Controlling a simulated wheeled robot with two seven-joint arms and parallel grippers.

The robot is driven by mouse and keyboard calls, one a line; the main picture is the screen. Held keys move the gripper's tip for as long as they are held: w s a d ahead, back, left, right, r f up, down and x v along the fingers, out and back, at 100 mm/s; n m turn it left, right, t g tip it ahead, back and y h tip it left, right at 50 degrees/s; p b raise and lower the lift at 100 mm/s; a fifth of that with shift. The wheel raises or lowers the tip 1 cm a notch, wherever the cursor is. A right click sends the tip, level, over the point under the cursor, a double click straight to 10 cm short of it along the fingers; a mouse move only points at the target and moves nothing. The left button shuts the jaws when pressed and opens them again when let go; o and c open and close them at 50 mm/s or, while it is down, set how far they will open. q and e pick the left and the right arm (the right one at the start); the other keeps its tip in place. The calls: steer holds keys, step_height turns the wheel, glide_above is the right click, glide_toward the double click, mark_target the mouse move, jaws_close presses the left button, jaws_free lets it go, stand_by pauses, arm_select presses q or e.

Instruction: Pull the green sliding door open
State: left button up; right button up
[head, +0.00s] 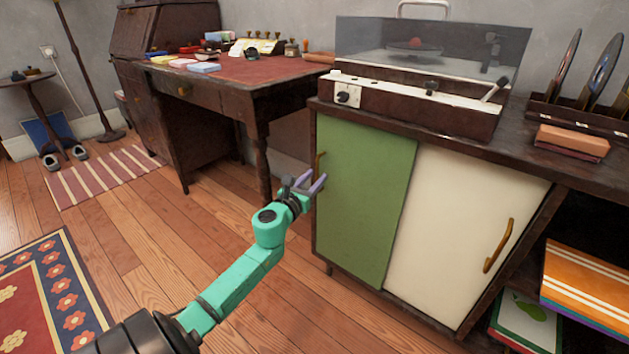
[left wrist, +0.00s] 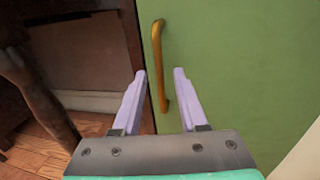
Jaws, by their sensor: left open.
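The green sliding door (head: 362,200) is the left panel of a dark wooden cabinet, and it covers the left half of the front. Its brass handle (head: 320,168) stands upright near its left edge. My left gripper (head: 314,182) is at the handle's height, close in front of it. In the left wrist view the two lilac fingers (left wrist: 160,78) are apart, and the brass handle (left wrist: 159,65) shows between and beyond their tips. Whether a finger touches the handle cannot be told. The green door also fills much of the left wrist view (left wrist: 245,60). My right gripper is not in view.
A cream door (head: 455,225) with its own brass handle (head: 499,246) is beside the green one. A record player (head: 415,100) stands on the cabinet top. A wooden desk (head: 215,85) stands to the left. The floor (head: 130,240) before the cabinet is clear.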

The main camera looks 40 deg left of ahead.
arm_select(q)
jaws_close()
stand_by(1.5)
